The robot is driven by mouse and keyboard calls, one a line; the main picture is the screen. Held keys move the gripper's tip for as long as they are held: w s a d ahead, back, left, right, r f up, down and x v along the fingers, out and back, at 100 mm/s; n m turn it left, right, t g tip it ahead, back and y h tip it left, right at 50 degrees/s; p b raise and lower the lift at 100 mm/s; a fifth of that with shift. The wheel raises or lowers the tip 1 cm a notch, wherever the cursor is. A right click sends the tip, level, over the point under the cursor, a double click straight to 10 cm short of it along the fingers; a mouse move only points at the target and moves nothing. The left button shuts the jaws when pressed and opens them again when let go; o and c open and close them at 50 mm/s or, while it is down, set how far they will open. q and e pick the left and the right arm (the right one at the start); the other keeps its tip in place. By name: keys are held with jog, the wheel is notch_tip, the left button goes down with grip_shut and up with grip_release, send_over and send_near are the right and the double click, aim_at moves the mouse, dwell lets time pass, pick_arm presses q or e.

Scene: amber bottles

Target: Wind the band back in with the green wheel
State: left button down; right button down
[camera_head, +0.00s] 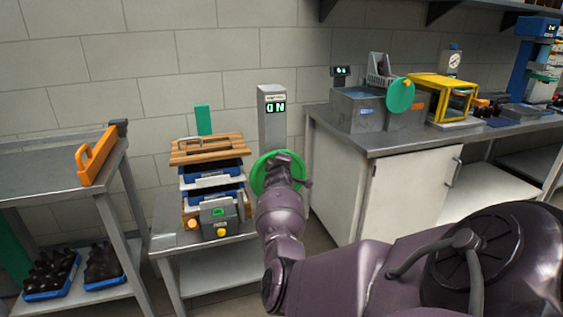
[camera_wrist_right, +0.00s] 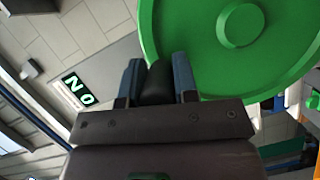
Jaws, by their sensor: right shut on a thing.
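The green wheel (camera_head: 262,172) is on the front of a grey post (camera_head: 271,120) with a lit display. My right gripper (camera_head: 290,168) is at the wheel, and my wrist hides part of it. In the right wrist view the wheel (camera_wrist_right: 205,45) fills the upper right. There my right gripper (camera_wrist_right: 157,82) is shut on a dark handle (camera_wrist_right: 156,82) at the wheel's edge. I cannot make out the band clearly. My left gripper is not in view.
Left of the wheel, a low table bears a stack of blue trays (camera_head: 212,172) under wooden boards (camera_head: 207,148). A cabinet (camera_head: 405,190) stands close on the right. A steel table with an orange handle (camera_head: 96,155) is at far left.

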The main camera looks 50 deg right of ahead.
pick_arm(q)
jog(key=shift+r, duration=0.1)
pick_arm(e)
jog(key=shift+d+r, duration=0.15)
jog(key=shift+r, duration=0.05)
jog(key=c, duration=0.9)
grip_release()
jog(key=shift+s+f, duration=0.1)
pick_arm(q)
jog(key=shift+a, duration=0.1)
pick_arm(e)
jog(key=shift+a+f, duration=0.1)
jog(key=shift+a, duration=0.1)
